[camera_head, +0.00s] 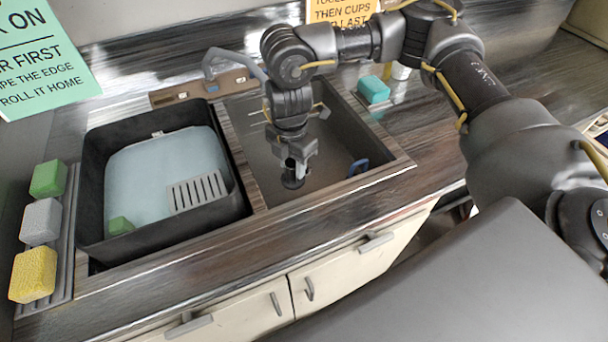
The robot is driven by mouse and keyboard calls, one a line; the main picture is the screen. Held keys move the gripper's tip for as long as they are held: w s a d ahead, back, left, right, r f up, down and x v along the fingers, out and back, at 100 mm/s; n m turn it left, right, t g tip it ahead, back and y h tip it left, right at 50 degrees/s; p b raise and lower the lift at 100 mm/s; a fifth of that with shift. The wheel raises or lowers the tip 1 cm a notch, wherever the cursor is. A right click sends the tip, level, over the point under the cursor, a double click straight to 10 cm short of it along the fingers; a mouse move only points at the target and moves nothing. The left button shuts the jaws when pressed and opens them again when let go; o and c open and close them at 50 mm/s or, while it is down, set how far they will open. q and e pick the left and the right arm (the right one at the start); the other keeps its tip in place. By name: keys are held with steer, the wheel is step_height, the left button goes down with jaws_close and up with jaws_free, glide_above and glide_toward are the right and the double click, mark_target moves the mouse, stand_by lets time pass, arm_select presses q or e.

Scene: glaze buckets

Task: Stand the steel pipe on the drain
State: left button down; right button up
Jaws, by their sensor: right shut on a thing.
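My right gripper (296,158) reaches down into the right sink basin (270,170), pointing downward. It is shut on the steel pipe (290,165), a short grey piece that shows only in part between the fingers. The pipe looks about upright. The dark round drain (293,183) is on the basin floor just below the pipe. I cannot tell whether the pipe's lower end touches the drain, as the two overlap in this view. My left gripper is not in view.
A black tub (95,190) with pale water and a slotted grey plate (198,192) fills the left side. Green, grey and yellow sponges stand on a rack (68,255) at far left. A faucet (215,58) is behind.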

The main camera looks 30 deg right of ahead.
steer(key=shift+w+f, duration=0.1)
steer(key=shift+f, duration=0.1)
steer(key=shift+w+d+f, duration=0.1)
steer(key=shift+w, duration=0.15)
steer(key=shift+w+d+f+b, duration=0.15)
steer(key=shift+w+d+f, duration=1.45)
steer(key=shift+f, duration=0.55)
steer(key=shift+w+d+f+b, duration=0.2)
steer(key=shift+w+d+f, duration=1.05)
steer(key=shift+w+f, duration=0.75)
steer(key=shift+w+d+f+b, duration=0.15)
steer(key=shift+w+d+f, duration=1.4)
steer(key=shift+f, duration=0.7)
steer(key=shift+a, duration=0.1)
